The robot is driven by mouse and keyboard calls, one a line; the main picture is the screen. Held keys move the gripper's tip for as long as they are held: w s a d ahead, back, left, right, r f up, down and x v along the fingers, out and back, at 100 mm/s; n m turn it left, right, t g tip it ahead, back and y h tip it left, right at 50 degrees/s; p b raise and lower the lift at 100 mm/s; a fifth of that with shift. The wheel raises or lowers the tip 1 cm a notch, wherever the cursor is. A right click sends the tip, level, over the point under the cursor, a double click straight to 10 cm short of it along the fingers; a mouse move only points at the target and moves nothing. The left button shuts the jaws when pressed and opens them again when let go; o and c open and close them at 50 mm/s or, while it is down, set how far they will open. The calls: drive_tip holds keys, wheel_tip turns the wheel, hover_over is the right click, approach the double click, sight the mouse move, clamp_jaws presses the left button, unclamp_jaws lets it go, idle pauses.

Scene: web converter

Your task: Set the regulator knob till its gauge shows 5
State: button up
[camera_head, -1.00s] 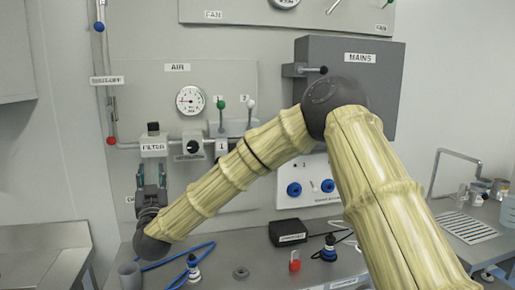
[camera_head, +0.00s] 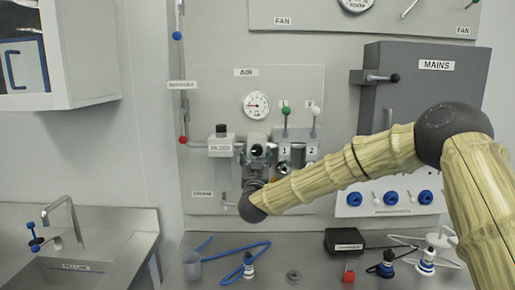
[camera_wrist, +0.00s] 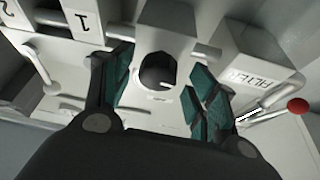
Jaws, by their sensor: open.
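The regulator is a grey block with a round black knob (camera_wrist: 157,72), in the wrist view's upper middle. In the head view the knob (camera_head: 257,150) shows just above my wrist, partly hidden by my gripper. My gripper (camera_wrist: 158,92) is open, with a teal-padded finger on each side of the knob. Both fingers look apart from it. In the head view my gripper (camera_head: 256,158) is in front of the regulator. The round white gauge (camera_head: 256,105) is above it on the AIR panel. Its needle seems to point left, but the numbers are too small to read.
The filter block (camera_head: 221,143) is close left of the regulator, and valve block 1 (camera_head: 284,152) close right. A green-knobbed lever (camera_head: 286,106) and a white-knobbed lever (camera_head: 314,108) stand above the valves. A red ball handle (camera_wrist: 297,105) is at the wrist view's right.

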drive_tip(key=shift+w+d+r, duration=0.15)
drive_tip(key=shift+w+r, duration=0.25)
drive_tip(key=shift+w, duration=0.35)
drive_tip(key=c, duration=1)
drive_tip(key=shift+c, duration=0.2)
drive_tip(key=shift+f+m+b, duration=0.1)
drive_tip(key=shift+m+b, duration=0.25)
drive_tip(key=shift+m, duration=0.05)
